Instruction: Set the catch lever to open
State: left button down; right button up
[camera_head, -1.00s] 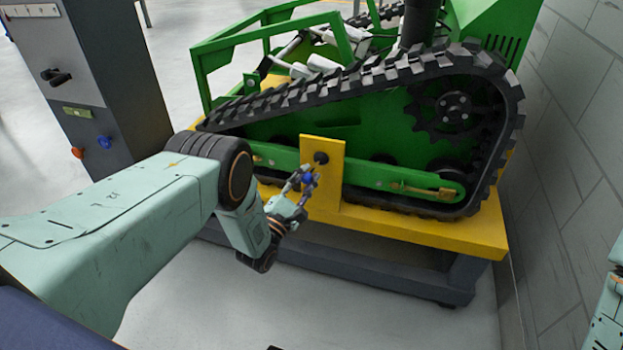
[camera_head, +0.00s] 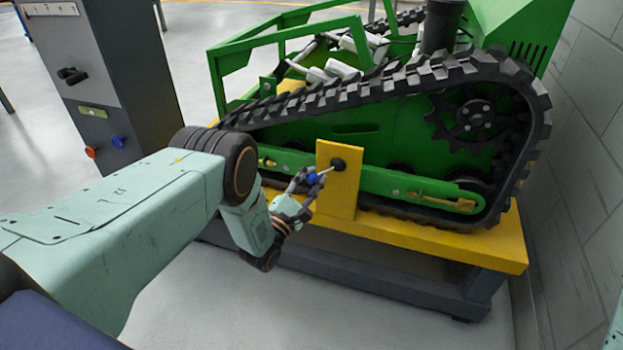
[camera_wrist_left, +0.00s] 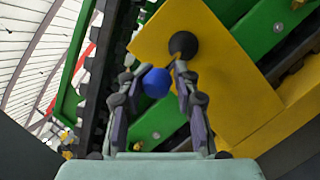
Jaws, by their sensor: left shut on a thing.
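The catch lever's blue knob (camera_head: 313,178) sits at the end of a thin pale rod that runs left and slightly down from a dark pivot (camera_head: 338,164). The pivot is on a yellow plate (camera_head: 338,195) in front of the green tracked carrier (camera_head: 365,130). My left gripper (camera_head: 307,181) is shut on the lever at its knob. In the left wrist view the blue knob (camera_wrist_left: 157,83) shows between the fingers (camera_wrist_left: 160,100), with the dark pivot (camera_wrist_left: 183,45) beyond it. Of my right arm, only a sliver shows at the right edge; its gripper is out of view.
The carrier's black track (camera_head: 400,88) rises behind the plate. It stands on a yellow platform (camera_head: 490,243) over a dark base. A grey control cabinet (camera_head: 125,80) stands at the left and a block wall (camera_head: 580,130) at the right. The floor in front is clear.

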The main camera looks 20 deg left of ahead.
pick_arm(q)
jog(key=shift+w+a+r, duration=0.2)
jog(key=shift+a+r, duration=0.15)
jog(key=shift+r, duration=0.1)
jog(key=c, duration=1.1)
grip_release()
jog(key=shift+d+f, duration=0.1)
jog(key=shift+f, duration=0.05)
jog(key=shift+s, duration=0.1)
jog(key=shift+f, duration=0.1)
jog(key=v, duration=1.2)
jog(key=shift+d, duration=0.1)
